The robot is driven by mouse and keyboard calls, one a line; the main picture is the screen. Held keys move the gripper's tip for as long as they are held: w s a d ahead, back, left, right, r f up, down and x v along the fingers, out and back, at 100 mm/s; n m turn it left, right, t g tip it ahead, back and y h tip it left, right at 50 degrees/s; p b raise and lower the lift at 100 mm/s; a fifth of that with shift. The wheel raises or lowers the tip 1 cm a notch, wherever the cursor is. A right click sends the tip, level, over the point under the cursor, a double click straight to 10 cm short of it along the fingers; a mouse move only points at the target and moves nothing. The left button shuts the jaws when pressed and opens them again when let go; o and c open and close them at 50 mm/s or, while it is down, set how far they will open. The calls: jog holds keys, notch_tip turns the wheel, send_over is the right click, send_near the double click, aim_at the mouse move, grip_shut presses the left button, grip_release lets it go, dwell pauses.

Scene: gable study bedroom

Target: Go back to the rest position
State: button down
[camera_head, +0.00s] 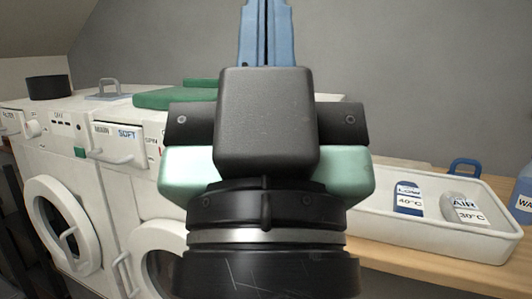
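My gripper (266,25) is seen from behind in the middle of the head view, reaching up past the top edge. Its two blue fingers lie side by side with only a thin dark line between them, so it looks shut. The far fingertips are cut off by the frame, and I see nothing held. It is in front of the grey wall, above the white washing machines (95,200) in the picture. My wrist hides part of the machines and the counter behind it.
A white tray (410,241) with a blue 40°C tag (408,199) and a grey 30°C tag (463,207) stands on the wooden counter (430,281) at right. A blue container (524,190) is at the right edge. A dark pot (48,87) and green item (165,98) are on the machines.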

notch_tip(320, 180, up, 24)
jog(key=p, duration=2.1)
jog(key=c, duration=1.6)
grip_release()
jog(key=shift+f, duration=0.15)
